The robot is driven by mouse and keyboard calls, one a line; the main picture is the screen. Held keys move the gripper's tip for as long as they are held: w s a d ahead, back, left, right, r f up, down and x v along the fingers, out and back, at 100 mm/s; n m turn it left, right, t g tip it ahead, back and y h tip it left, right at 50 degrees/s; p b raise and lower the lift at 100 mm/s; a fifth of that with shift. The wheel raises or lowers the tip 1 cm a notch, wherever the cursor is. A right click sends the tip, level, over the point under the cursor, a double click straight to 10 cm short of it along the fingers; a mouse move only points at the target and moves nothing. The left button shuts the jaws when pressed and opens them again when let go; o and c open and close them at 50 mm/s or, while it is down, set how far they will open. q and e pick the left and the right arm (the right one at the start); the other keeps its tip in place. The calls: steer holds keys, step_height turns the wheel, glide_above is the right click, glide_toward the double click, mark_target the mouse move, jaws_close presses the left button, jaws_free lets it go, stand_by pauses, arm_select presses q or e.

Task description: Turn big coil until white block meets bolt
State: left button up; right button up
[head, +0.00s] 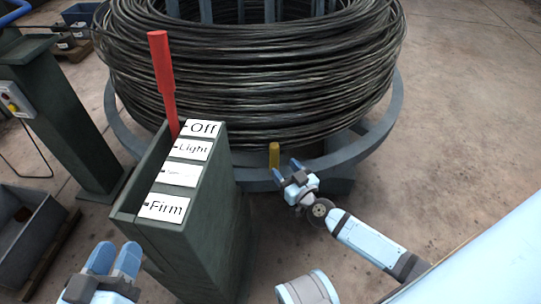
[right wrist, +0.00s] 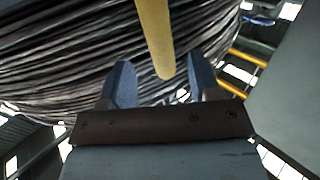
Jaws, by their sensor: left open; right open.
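The big coil (head: 250,75) of dark wire sits on a blue-grey ring (head: 375,140). A yellow peg (head: 274,155) stands upright at the ring's near edge. My right gripper (head: 287,170) is open, just in front and to the right of the peg. In the right wrist view the yellow peg (right wrist: 155,35) shows between and beyond the two open fingers (right wrist: 159,62); I cannot tell whether they touch it. My left gripper (head: 114,257) is open and empty at the lower left, apart from the coil. I cannot make out a white block or a bolt.
A dark green box (head: 215,195) with labels Off, Light and Firm, plus one unreadable, stands between my grippers. Its red lever (head: 163,80) is upright by Off. A green post (head: 65,110) and a grey bin (head: 28,235) are at left. Floor on the right is clear.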

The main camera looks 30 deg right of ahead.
mark_target(277, 161)
steer(key=w, duration=0.4)
steer(key=w+b, duration=0.1)
steer(key=w, duration=0.1)
steer(key=shift+w+a+f, duration=0.1)
steer(key=shift+w+a, duration=0.25)
steer(key=shift+w, duration=0.6)
steer(key=shift+c, duration=0.5)
